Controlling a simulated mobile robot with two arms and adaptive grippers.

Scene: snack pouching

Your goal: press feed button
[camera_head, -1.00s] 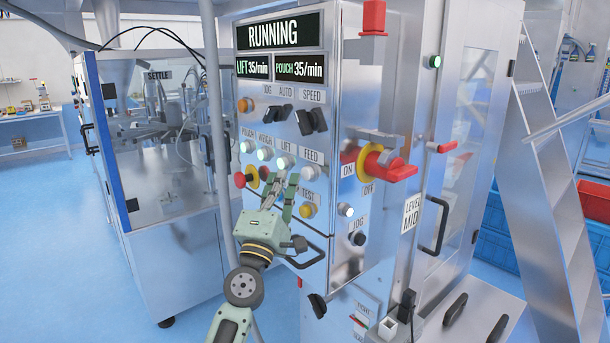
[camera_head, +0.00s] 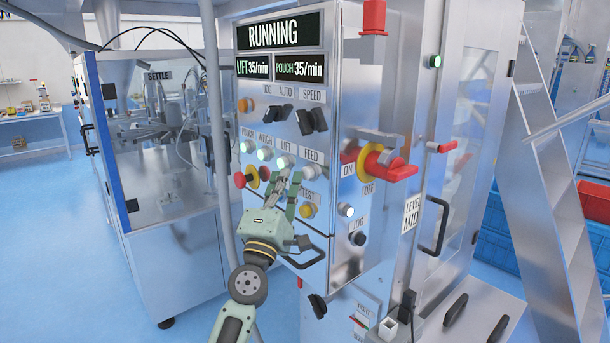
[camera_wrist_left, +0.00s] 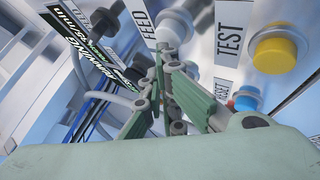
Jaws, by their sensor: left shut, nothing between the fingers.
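The control panel (camera_head: 270,130) carries a round white button under the FEED label (camera_head: 311,158); the feed button (camera_head: 308,173) is on the panel's right part, above the yellow TEST button (camera_head: 308,210). My left gripper (camera_head: 288,180) is shut and empty, its fingers pointing at the panel just left of and below the feed button. In the left wrist view the feed button (camera_wrist_left: 173,27) shows just beyond my fingertips (camera_wrist_left: 163,55), next to its label. I cannot tell whether the tips touch it. My right gripper is not in view.
A red knob (camera_head: 240,180) is left of my gripper, and the white LIFT button (camera_head: 284,162) is just above it. A red-handled ON/OFF switch (camera_head: 388,165) juts out at the right. The RESET button (camera_wrist_left: 246,98) lies beside my fingers in the wrist view.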

